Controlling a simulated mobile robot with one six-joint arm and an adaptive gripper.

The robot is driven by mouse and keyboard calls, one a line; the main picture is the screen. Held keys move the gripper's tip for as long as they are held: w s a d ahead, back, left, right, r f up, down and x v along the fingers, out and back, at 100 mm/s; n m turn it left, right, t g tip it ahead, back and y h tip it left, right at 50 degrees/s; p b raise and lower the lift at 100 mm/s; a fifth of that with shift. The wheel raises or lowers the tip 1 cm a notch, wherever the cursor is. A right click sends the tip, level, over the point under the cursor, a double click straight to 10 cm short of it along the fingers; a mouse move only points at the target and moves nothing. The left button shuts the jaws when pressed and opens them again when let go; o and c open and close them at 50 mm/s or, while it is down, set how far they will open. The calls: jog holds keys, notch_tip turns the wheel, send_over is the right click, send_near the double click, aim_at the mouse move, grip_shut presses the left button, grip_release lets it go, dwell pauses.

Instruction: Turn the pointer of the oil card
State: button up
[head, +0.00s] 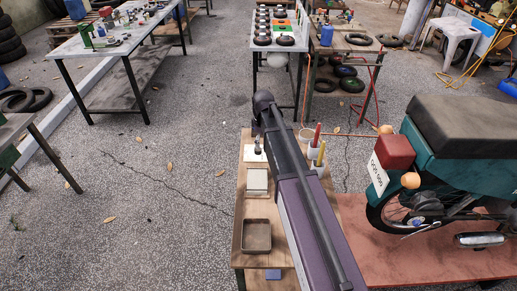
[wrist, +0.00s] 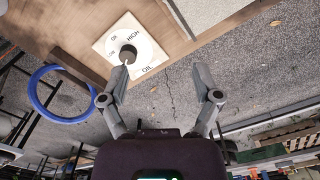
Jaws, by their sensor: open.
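The oil card (wrist: 108,44) is a white square plate on the wooden bench top, at the upper left of the wrist view. The words OK, HIGH and OIL show on it. A dark round knob with the pointer (wrist: 128,53) stands at its middle. My gripper (wrist: 163,76) is open and empty. Its left finger overlaps the card's lower edge, with the tip just below the knob; I cannot tell if they touch. The right finger is well off to the right, over the floor. In the head view, the card (head: 248,155) is partly hidden by my gripper and arm.
The narrow bench (head: 237,218) also carries a cream block (head: 257,180), a shallow tray (head: 257,236) and a cup with pens (head: 314,153) beside my arm. A motorbike (head: 440,170) on a red platform stands close at right. Open floor lies left. A blue ring (wrist: 39,105) shows in the wrist view.

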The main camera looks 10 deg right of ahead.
aim_at(258, 151)
jog(key=w+n, duration=0.4)
jog(key=w, duration=0.5)
jog(key=shift+w+r, duration=0.2)
jog(key=shift+r, duration=0.1)
jog(key=shift+f, duration=0.2)
notch_tip(258, 151, down, 13)
jog(key=b, duration=1.3)
jog(key=shift+f, duration=0.2)
grip_shut()
jog(key=shift+d, duration=0.25)
jog(key=shift+a, duration=0.25)
